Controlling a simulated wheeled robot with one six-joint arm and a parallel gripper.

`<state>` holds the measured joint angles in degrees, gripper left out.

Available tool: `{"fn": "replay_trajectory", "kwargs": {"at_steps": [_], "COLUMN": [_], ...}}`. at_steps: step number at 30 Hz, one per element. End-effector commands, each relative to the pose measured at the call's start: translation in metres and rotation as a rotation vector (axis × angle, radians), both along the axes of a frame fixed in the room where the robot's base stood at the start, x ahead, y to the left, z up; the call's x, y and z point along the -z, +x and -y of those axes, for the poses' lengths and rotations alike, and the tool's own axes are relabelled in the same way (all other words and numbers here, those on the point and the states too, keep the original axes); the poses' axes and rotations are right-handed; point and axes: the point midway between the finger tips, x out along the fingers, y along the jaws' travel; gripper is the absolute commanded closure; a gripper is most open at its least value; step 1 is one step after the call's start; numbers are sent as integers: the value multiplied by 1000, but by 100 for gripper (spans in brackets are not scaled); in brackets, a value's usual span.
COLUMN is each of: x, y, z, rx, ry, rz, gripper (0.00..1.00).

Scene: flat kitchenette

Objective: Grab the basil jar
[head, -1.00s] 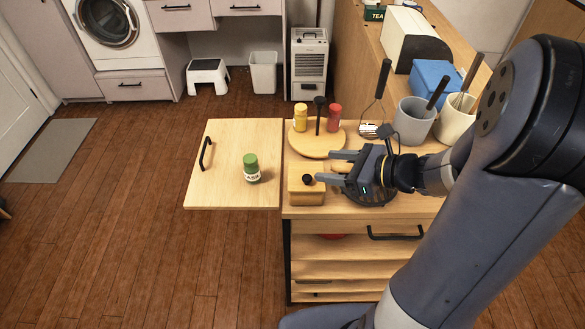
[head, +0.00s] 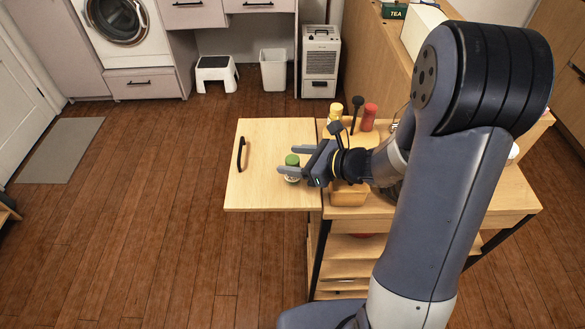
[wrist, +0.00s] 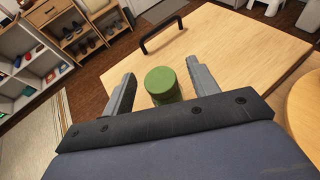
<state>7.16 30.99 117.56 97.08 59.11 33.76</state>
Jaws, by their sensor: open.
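The basil jar (head: 292,161) has a green lid and a pale label and stands upright on the light wooden board with a black handle (head: 262,140). My gripper (head: 287,161) is at the jar in the head view, its fingers reaching left around it and hiding part of it. In the wrist view, the green lid of the jar (wrist: 162,84) sits between the two open fingers (wrist: 160,88), with a gap visible on the right side. The jar's lower part is mostly hidden there by my gripper.
A yellow jar (head: 335,112) and a red jar (head: 369,116) stand on the cart top behind my gripper. A wooden box (head: 348,195) is below my wrist. The board's left part is clear; beyond it is open floor (head: 130,220).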

Motion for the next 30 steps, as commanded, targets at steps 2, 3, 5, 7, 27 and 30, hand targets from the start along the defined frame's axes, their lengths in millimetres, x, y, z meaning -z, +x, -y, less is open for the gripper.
{"fn": "replay_trajectory", "kwargs": {"at_steps": [2, 3, 5, 7, 27, 30], "x": [2, 3, 4, 4, 4, 3], "y": [3, 4, 4, 4, 4, 4], "z": [-6, -7, -8, -8, -8, -8], "rx": [-2, -1, -1, 0, 0, 0], "ry": [0, 0, 0, 0, 0, 0], "rz": [-1, 0, 0, 0, 0, 0], "gripper": [44, 44, 44, 44, 88, 93]}}
